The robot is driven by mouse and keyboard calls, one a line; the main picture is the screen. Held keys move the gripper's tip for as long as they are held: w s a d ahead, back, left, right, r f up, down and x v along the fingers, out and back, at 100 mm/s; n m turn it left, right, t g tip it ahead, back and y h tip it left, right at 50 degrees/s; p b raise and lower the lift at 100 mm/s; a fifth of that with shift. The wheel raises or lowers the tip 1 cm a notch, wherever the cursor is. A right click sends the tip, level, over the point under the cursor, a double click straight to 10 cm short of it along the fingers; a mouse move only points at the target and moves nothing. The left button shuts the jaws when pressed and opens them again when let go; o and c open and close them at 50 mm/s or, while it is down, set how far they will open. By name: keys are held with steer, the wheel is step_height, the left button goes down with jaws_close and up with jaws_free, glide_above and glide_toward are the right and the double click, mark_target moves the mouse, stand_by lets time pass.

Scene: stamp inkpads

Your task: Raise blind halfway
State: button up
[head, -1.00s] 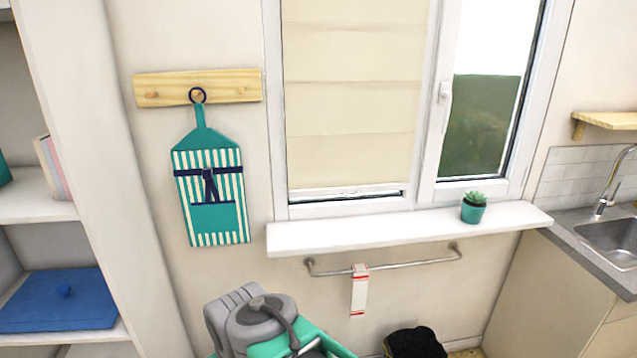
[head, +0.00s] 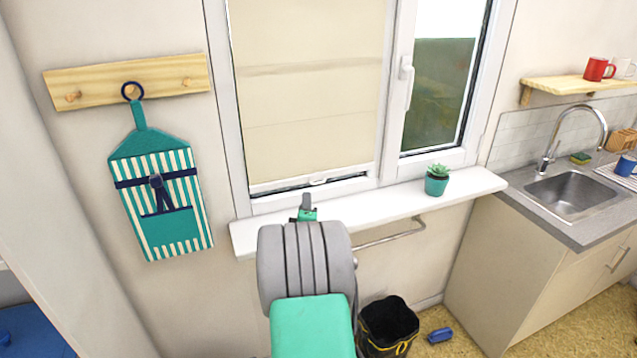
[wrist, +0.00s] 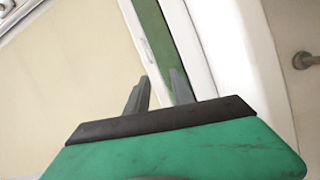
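The cream blind (head: 310,110) hangs over the left window pane, down almost to the bottom of its frame. Its white bottom bar (head: 275,184) has a small tab (head: 318,181), with a narrow dark gap below. The blind also fills the left of the wrist view (wrist: 65,75), tilted, with the bar (wrist: 143,45) beside a green strip of glass. My gripper (head: 307,205) is in front of the sill, just below the bar.
The white sill (head: 400,203) juts out under the window and holds a potted plant (head: 437,180) at right. A towel rail (head: 390,236) runs below it. A striped apron (head: 160,200) hangs at left. A black bin (head: 388,325) stands on the floor, and the sink counter (head: 540,215) is at right.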

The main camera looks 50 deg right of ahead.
steer(key=w+d+r+h+p, duration=0.1)
steer(key=d, duration=0.7)
steer(key=shift+w+d+r+n+p, duration=0.15)
steer(key=shift+w+d+n+p, duration=0.1)
steer(key=shift+w+n+p, duration=0.15)
jaws_close()
stand_by(1.0)
